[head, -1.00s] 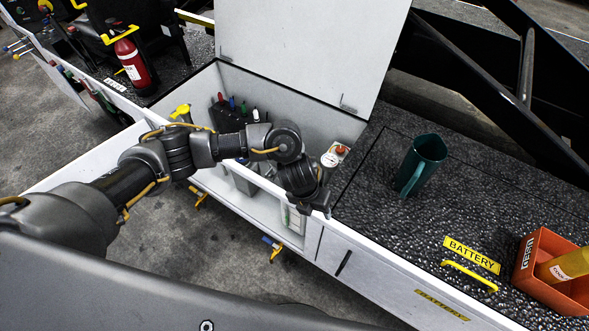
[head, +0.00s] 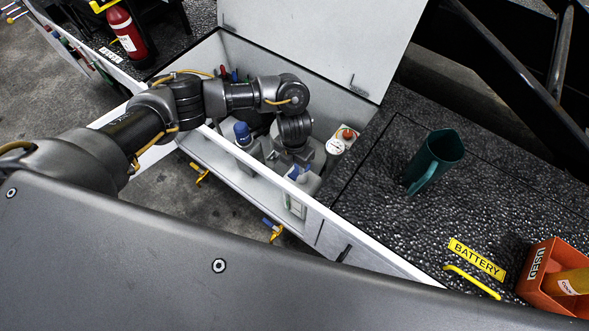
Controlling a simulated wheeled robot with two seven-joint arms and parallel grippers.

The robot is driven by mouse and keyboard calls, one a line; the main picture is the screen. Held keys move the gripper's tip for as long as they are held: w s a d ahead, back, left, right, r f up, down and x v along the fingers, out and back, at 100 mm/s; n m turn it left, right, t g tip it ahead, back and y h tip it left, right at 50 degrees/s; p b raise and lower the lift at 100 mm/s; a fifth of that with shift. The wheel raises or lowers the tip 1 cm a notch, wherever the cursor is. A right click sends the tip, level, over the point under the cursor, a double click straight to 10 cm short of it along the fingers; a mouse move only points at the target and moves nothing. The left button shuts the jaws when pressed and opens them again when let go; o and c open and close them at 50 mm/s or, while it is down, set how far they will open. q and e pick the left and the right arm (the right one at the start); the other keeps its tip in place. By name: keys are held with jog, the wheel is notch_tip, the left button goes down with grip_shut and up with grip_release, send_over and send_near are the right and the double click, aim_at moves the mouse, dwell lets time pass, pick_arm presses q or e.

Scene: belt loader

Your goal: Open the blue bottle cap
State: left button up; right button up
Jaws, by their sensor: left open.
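A grey bottle with a blue cap (head: 242,132) stands in the open white compartment, left of my left gripper. A second pale bottle (head: 308,184) with a blue cap (head: 298,173) stands near the front wall, just below the gripper in the picture. My left gripper (head: 286,164) points down into the compartment between these two bottles. It is open; its fingertips are partly hidden, and I cannot tell whether it touches a bottle. My right gripper is not in view.
A white container with a red cap (head: 346,134) stands at the compartment's right. The raised lid (head: 315,40) is behind. On the dark deck at right are a green jug (head: 432,160) and an orange box (head: 545,285). A fire extinguisher (head: 127,32) is upper left.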

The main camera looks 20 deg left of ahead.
aim_at(294, 174)
pick_arm(q)
jog(key=shift+f, duration=2.5)
grip_shut()
